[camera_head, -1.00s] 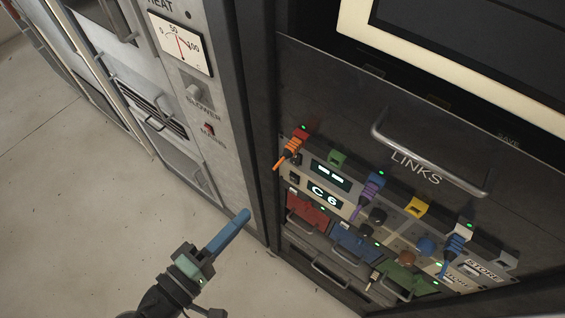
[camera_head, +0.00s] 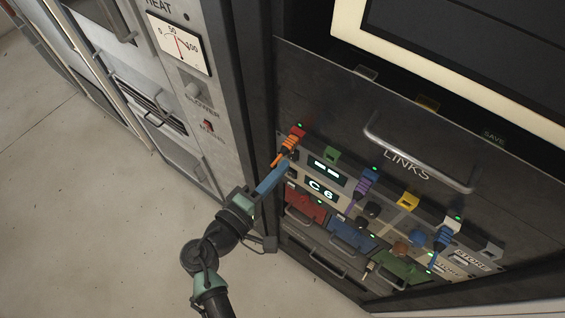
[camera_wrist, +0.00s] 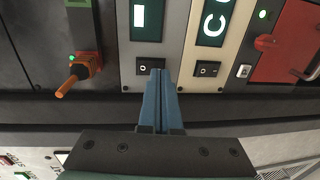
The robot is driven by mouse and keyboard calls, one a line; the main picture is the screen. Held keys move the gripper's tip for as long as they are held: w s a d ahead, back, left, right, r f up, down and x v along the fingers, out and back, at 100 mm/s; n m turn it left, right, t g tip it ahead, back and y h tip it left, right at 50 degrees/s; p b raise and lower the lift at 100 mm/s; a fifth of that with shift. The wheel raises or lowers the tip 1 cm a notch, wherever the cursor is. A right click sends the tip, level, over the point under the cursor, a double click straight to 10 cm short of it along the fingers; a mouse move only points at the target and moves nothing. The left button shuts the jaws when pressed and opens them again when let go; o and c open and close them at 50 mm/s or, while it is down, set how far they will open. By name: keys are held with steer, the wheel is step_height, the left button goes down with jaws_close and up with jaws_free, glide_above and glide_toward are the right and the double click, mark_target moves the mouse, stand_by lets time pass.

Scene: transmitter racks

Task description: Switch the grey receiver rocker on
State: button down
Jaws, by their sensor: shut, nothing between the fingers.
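The grey receiver (camera_wrist: 172,30) is a narrow grey panel with a dark green display (camera_wrist: 146,16). Its small black rocker (camera_wrist: 148,64) sits below that display in the wrist view; which way it is tipped is hard to tell. My gripper (camera_wrist: 158,72) is shut and empty, with its blue fingertips at the rocker's lower right edge, covering part of it. I cannot tell whether they touch. In the head view my gripper (camera_head: 284,168) points at the left end of the receivers.
A cream receiver (camera_wrist: 225,60) showing C 6 has a similar rocker (camera_wrist: 207,69) close on the right. An orange plug (camera_wrist: 80,73) juts out on the left. A red module (camera_wrist: 290,45) with a handle lies further right. A LINKS drawer handle (camera_head: 415,162) is above.

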steer(key=shift+w+d+f, duration=0.1)
steer(key=shift+w+d, duration=0.3)
steer(key=shift+w, duration=0.1)
steer(key=shift+w+d+f+b, duration=0.1)
steer(key=shift+w+f+b, duration=0.05)
steer(key=shift+b, duration=0.15)
